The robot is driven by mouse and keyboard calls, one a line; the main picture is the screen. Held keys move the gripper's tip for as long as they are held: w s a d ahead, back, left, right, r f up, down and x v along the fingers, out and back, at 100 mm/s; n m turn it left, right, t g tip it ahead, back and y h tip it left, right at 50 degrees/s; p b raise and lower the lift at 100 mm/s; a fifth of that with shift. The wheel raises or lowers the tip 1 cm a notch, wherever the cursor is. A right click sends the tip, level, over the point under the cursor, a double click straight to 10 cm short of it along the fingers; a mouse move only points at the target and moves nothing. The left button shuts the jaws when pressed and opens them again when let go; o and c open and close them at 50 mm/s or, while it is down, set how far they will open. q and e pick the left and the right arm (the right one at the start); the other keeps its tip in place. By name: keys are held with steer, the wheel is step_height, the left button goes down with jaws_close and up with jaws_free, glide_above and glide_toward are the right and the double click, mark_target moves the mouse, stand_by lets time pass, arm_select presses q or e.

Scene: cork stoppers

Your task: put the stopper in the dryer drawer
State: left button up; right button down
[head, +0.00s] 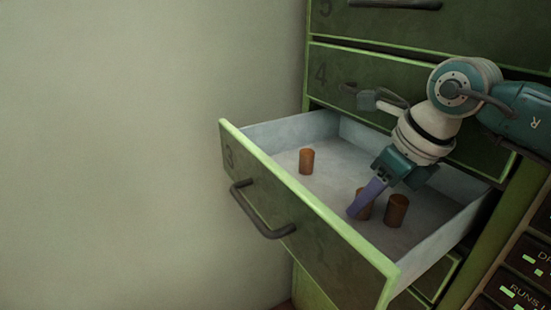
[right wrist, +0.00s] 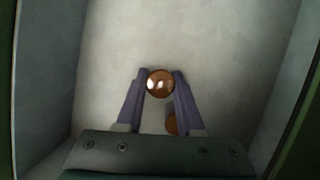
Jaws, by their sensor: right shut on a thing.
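The open green drawer (head: 245,155), with a faint 3 on its front, has a pale inside. A brown cork stopper (head: 306,161) stands upright near its left side. Another stopper (head: 396,211) stands upright at the right. My right gripper (head: 357,210) reaches down into the drawer and is shut on a stopper (head: 364,209), partly hidden by a purple finger. In the right wrist view, this stopper (right wrist: 160,83) sits between the fingertips; whether it touches the drawer floor is unclear. A second stopper (right wrist: 171,124) shows below it, partly covered by the gripper. My left gripper is out of view.
The drawer front has a dark bar handle (head: 258,212). Closed drawers marked 4 (head: 330,72) and 5 (head: 338,22) are above. A labelled dark panel (head: 520,290) is at the lower right. Free floor lies between the left stopper and the gripper.

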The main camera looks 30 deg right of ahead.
steer(key=shift+w+d+r, duration=0.15)
steer(key=shift+d, duration=0.15)
steer(key=shift+a+f, duration=0.25)
steer(key=shift+a, duration=0.05)
steer(key=c, duration=0.5)
jaws_free()
steer(key=shift+r, duration=0.1)
